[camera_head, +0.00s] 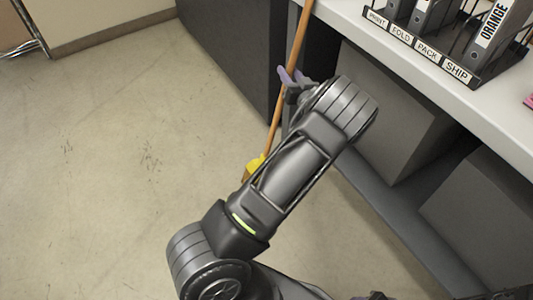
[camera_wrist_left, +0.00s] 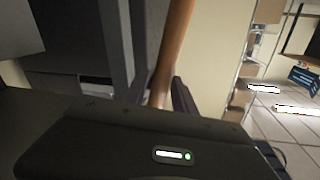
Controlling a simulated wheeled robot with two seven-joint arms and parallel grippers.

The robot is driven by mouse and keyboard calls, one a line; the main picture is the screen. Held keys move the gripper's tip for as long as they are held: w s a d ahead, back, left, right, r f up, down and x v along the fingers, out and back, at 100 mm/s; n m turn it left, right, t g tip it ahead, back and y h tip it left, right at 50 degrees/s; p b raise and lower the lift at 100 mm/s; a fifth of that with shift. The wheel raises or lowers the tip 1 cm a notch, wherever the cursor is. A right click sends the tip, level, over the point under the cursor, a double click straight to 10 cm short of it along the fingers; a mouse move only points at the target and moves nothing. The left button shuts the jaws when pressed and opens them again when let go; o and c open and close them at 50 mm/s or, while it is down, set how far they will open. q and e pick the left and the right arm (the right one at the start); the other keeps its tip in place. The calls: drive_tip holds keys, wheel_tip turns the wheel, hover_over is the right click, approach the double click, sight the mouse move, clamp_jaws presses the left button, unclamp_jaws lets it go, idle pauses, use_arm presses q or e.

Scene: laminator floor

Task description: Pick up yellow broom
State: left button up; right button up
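The yellow broom has a long orange-brown wooden handle (camera_head: 297,42) that leans upright beside the dark cabinet. Its yellow head (camera_head: 254,166) is low near the floor, partly hidden behind my left arm. My left gripper (camera_head: 291,77) is at the handle, with its purple-tinted fingertips spread apart on either side of it. My right gripper does not show clearly in either view.
A white worktop (camera_head: 440,75) at the right holds a rack of binders (camera_head: 455,35) labelled print, fold, pack and ship. Grey boxes (camera_head: 395,110) stand beneath it. A dark cabinet (camera_head: 235,50) stands behind the broom. The floor (camera_head: 110,170) at the left is clear.

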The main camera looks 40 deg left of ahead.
use_arm(q)
clamp_jaws()
drive_tip(key=shift+r, duration=0.1)
idle(0.4)
wheel_tip(320, 180, up, 10)
drive_tip(key=shift+p, duration=1)
